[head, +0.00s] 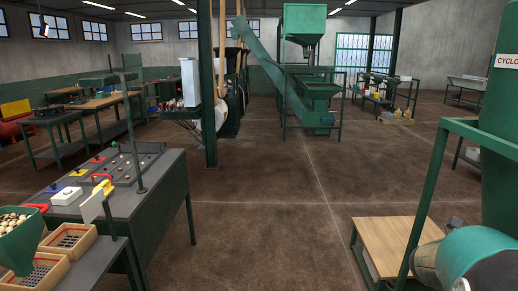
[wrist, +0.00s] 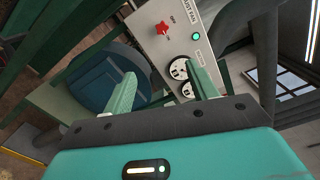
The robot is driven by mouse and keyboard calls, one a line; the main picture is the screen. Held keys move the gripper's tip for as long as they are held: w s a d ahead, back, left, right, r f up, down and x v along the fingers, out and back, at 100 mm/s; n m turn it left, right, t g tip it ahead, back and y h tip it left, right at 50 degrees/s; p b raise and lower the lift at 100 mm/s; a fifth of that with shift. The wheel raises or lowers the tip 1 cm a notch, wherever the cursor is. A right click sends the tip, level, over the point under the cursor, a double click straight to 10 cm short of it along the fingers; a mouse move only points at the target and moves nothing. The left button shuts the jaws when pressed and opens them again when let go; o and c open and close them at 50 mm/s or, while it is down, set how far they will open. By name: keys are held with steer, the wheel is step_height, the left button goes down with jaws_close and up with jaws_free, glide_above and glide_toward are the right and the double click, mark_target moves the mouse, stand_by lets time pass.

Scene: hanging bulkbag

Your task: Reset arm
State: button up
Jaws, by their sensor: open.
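My gripper (wrist: 162,66) shows in the wrist view, its two pale green fingers spread apart with nothing between them. I cannot tell the exact gap between fingers and panel. A dark blue round housing (wrist: 98,78) lies behind the left finger. The wrist picture is strongly tilted. My gripper does not show in the head view.
A bench with controls (head: 125,185) and a green hopper (head: 22,240) stand on the left. A cyclone machine (head: 497,130) and a wooden-topped stand (head: 395,245) are on the right. A dark post (head: 208,90) rises mid-left. The brown floor (head: 270,230) between is clear.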

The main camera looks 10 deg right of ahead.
steer(key=w+a+r+n+t+y, duration=0.3)
steer(key=w+a+n+t+y, duration=0.2)
steer(key=w+a+n+t, duration=0.7)
steer(key=w+a+n+t+y, duration=0.2)
steer(key=a+n+y, duration=0.2)
steer(key=a+n, duration=0.3)
steer(key=w+a+n+t+y, duration=0.2)
steer(key=a+n+y, duration=0.2)
steer(key=a, duration=0.4)
steer(key=s+a+f+n+g+y, duration=0.2)
steer(key=s+a+n+y, duration=0.1)
steer(key=a+n, duration=0.3)
steer(key=s+a+f+n+g+y, duration=0.1)
steer(key=s+a+f+n+y, duration=0.1)
steer(key=s+a+n, duration=0.4)
steer(key=s+a+f+n+g, duration=0.4)
steer(key=s+a+n, duration=0.1)
steer(key=s, duration=0.5)
steer(key=shift+n+g, duration=0.4)
steer(key=shift+n, duration=0.2)
steer(key=shift+w, duration=0.1)
steer(key=c, duration=0.5)
steer(key=shift+d, duration=0.1)
steer(key=shift+d, duration=0.1)
